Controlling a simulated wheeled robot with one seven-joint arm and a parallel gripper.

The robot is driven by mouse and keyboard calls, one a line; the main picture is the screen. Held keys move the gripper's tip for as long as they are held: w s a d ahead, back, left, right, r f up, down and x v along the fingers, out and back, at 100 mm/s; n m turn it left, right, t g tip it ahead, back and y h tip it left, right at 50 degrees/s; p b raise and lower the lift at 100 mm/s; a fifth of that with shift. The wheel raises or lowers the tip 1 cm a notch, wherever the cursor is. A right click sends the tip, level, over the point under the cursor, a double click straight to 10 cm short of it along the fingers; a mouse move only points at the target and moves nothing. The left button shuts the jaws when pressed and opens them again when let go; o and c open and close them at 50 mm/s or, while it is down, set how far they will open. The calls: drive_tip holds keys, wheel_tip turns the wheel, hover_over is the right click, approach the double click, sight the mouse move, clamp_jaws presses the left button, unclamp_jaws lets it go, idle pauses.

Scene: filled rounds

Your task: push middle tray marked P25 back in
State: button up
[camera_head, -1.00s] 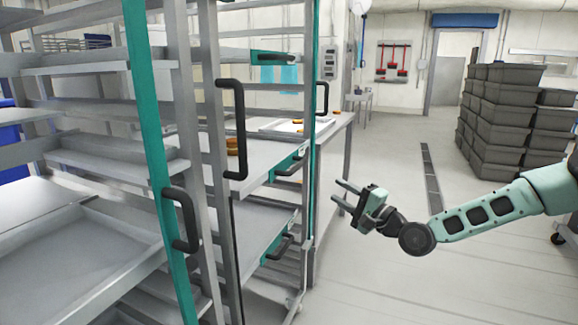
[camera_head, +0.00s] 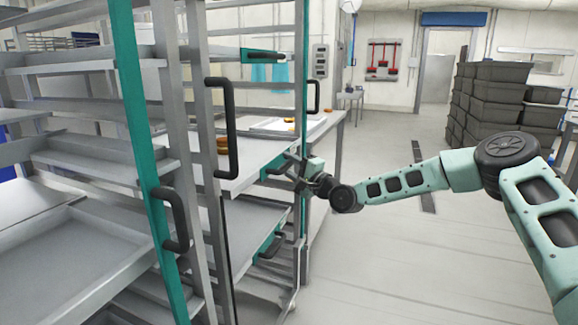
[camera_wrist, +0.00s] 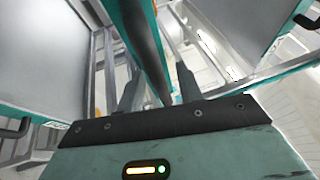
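The middle tray (camera_head: 250,158) is a pale tray with a teal front and dark handle, in the rack in the head view. It seems to jut out towards the right, and my gripper partly hides its front. I cannot read P25 on it. My gripper (camera_head: 296,172) is at the right end of this tray, close to the rack's teal upright (camera_head: 304,95); contact is unclear. In the wrist view its two fingers (camera_wrist: 158,92) are apart, with a teal and dark upright running between or just beyond them. Grey trays with teal fronts lie on both sides there.
A lower tray (camera_head: 245,235) with a teal front is below, and another teal-fronted piece (camera_head: 263,55) above. A nearer rack with a teal post (camera_head: 140,150) fills the left. Stacked dark crates (camera_head: 495,105) stand at the back right.

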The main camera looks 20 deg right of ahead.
sight(276, 164)
clamp_jaws()
drive_tip(key=w+a, duration=0.1)
drive_tip(key=w+a+b, duration=0.1)
drive_tip(key=a, duration=0.1)
drive_tip(key=shift+w+a+f, duration=0.1)
drive_tip(key=shift+w+a, duration=0.15)
drive_tip(key=shift+w, duration=0.05)
drive_tip(key=shift+r, duration=0.2)
unclamp_jaws()
drive_tip(key=shift+a, duration=0.1)
drive_tip(key=shift+f, duration=0.1)
drive_tip(key=shift+f, duration=0.1)
